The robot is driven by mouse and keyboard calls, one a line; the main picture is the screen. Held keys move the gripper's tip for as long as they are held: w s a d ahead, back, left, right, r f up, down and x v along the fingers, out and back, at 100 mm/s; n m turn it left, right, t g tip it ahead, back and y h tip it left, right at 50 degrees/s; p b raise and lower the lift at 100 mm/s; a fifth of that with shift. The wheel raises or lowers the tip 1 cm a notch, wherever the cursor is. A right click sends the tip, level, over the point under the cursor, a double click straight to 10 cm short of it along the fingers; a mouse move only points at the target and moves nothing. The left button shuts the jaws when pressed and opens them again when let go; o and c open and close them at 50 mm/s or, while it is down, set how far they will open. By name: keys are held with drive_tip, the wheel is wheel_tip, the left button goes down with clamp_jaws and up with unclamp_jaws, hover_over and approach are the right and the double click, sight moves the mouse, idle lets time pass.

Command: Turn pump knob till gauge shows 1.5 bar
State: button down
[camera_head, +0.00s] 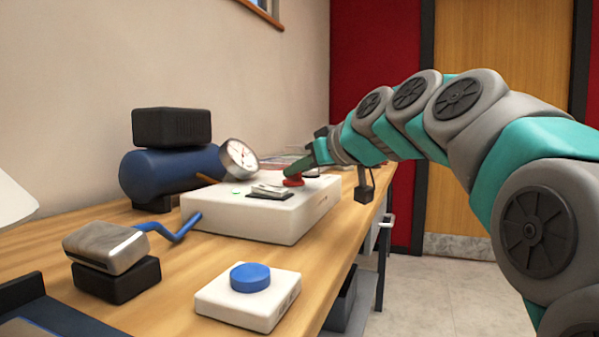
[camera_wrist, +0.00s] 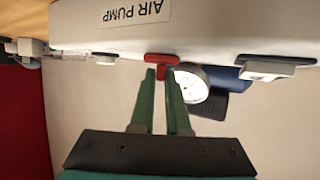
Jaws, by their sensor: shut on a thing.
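The white air pump box (camera_head: 255,222) stands on the wooden bench; its "AIR PUMP" label shows in the wrist view (camera_wrist: 138,13). The red knob (camera_head: 293,182) is on top of the box, and it also shows in the wrist view (camera_wrist: 161,59). My gripper (camera_head: 298,170), with green fingers, reaches the knob from the right and is shut on it; the fingertips (camera_wrist: 162,73) sit at either side of the knob's lower part. The round white gauge (camera_head: 239,158) is tilted behind the box; it also shows in the wrist view (camera_wrist: 191,84). Its reading is too small to tell.
A blue tank (camera_head: 170,172) with a black block (camera_head: 171,126) on top lies behind the pump. A flat switch (camera_head: 268,191) is beside the knob. A metal device (camera_head: 105,247) with a blue crank (camera_head: 178,233) and a blue button (camera_head: 250,277) on a white box are nearer.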

drive_tip(key=shift+s+a+m+t+h+p, duration=0.1)
drive_tip(key=shift+m+t+h+p, duration=0.5)
drive_tip(key=shift+m+h, duration=0.55)
drive_tip(key=c, duration=0.9)
unclamp_jaws()
drive_tip(key=v, duration=0.7)
drive_tip(key=shift+s, duration=0.35)
drive_tip(key=shift+r, duration=0.1)
